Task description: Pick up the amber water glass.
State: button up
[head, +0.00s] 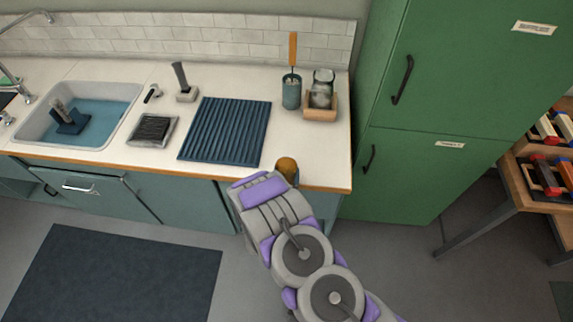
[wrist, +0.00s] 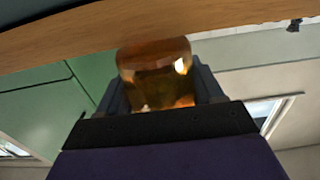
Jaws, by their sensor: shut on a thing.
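The amber water glass (wrist: 155,72) is between the two fingers of my gripper (wrist: 160,90) in the wrist view. The fingers are shut on it, one on each side. In the head view the amber glass (head: 287,168) shows just past the end of my arm, at the front edge of the counter. My arm hides its lower part and the gripper fingers there. I cannot tell from these views whether the glass touches the counter.
The white counter (head: 310,150) has a wooden front edge. A blue ribbed mat (head: 225,131) lies left of the glass. A blue cup with a brush (head: 291,92) and a jar in a wooden holder (head: 321,92) stand behind. A green cabinet (head: 440,110) rises at right.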

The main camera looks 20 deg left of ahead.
jog(key=v, duration=0.8)
jog(key=shift+s+p, duration=0.35)
jog(key=shift+p, duration=0.05)
jog(key=shift+w+r, duration=0.1)
dwell(0.7)
